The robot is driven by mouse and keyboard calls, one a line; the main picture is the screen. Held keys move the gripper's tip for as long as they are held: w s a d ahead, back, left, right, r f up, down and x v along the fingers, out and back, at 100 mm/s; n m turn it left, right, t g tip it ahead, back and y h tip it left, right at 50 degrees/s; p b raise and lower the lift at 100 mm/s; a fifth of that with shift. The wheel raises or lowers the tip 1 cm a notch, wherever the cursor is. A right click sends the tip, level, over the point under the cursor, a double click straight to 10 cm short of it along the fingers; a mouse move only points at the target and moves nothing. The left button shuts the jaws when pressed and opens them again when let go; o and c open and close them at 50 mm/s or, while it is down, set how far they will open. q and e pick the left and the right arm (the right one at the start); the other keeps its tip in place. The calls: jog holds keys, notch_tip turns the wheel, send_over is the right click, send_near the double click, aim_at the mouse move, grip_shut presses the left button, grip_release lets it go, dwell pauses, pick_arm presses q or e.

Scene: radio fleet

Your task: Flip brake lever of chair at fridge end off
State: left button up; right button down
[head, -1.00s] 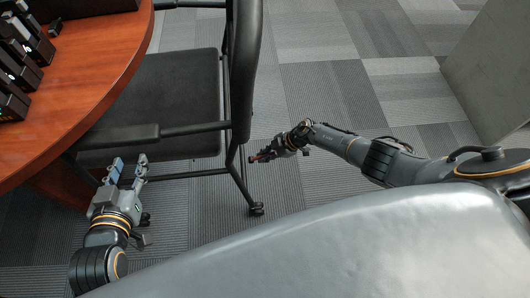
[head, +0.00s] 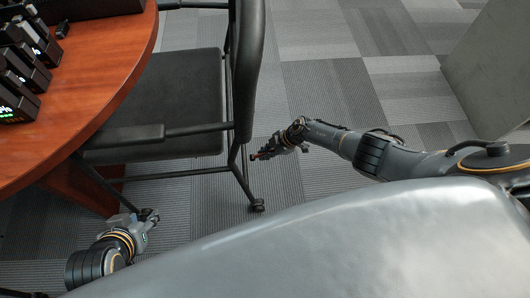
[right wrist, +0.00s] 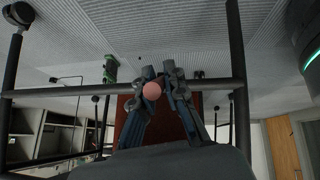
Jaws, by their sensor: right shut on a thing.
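The black chair (head: 180,95) stands at the wooden table, with a caster (head: 257,205) on the carpet below its back. My right gripper (head: 258,156) is just right of the chair's rear frame, low over the floor. In the right wrist view, its fingers (right wrist: 160,86) are shut on a round pink knob (right wrist: 152,91), beside a dark frame bar (right wrist: 75,92). The rest of any brake lever is hidden. My left gripper (head: 148,217) is low, below the front armrest, and its finger gap is not clear.
The round wooden table (head: 110,95) holds several black radios (head: 22,70) at the left. A grey block-like unit (head: 490,75) stands at the far right. A green thing (right wrist: 110,68) shows in the right wrist view.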

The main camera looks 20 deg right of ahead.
jog(key=shift+s+a, duration=0.1)
jog(key=shift+a, duration=0.15)
jog(key=c, duration=1.4)
grip_release()
jog(key=shift+o, duration=0.2)
jog(key=shift+d, duration=0.1)
jog(key=shift+d+r, duration=0.1)
jog(key=shift+d, duration=0.05)
jog(key=shift+d+r, duration=0.4)
jog(key=shift+r, duration=0.05)
jog(key=v, duration=1)
jog(key=shift+s+r, duration=0.25)
